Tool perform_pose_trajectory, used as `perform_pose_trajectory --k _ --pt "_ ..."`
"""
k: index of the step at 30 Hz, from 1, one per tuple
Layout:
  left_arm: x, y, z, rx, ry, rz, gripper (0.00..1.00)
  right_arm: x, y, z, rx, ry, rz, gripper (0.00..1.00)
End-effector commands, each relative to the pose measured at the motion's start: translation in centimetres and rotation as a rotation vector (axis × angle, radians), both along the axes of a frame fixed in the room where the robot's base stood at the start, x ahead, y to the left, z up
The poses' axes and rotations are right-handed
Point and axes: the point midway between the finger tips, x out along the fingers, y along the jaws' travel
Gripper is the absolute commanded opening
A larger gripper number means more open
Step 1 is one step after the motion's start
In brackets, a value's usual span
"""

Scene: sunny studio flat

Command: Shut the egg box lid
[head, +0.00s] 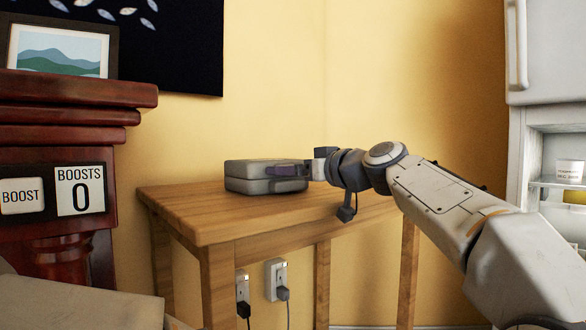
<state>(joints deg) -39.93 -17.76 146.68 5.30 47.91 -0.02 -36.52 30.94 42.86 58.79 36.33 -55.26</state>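The grey egg box (250,185) sits on the wooden table (190,205), near its back edge in the head view. Its lid (245,167) lies over the base, with a dark seam between the two. I cannot tell whether the lid is fully down or slightly raised. My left gripper is out of view.
The tabletop left of the box is clear. A yellow wall stands behind. A dark red wooden cabinet (75,115) with a framed picture (60,50) is at left. A white fridge (553,45) stands at right. Plugged sockets (276,278) are on the wall below the table.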

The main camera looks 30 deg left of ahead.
Motion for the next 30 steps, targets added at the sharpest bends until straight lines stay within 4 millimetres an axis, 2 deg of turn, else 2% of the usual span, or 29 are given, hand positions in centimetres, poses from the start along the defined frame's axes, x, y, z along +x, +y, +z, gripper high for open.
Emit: perform_pose_trajectory --k 10,14,18,24,30 --pt "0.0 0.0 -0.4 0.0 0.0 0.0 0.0 -0.3 -0.9 0.4 0.007 -0.007 -0.005 0.93" --pt "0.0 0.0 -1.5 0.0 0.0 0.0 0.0 -1.0 -2.6 0.4 0.008 -0.006 -0.006 0.93" --pt "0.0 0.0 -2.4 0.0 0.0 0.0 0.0 -2.1 -5.3 0.5 0.006 -0.005 -0.006 0.93" --pt "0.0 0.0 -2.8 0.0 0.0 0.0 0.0 -3.4 -8.4 0.8 0.004 -0.003 -0.005 0.93" --pt "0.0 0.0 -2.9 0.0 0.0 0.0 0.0 -4.0 -9.7 0.9 0.003 -0.003 -0.003 0.93"
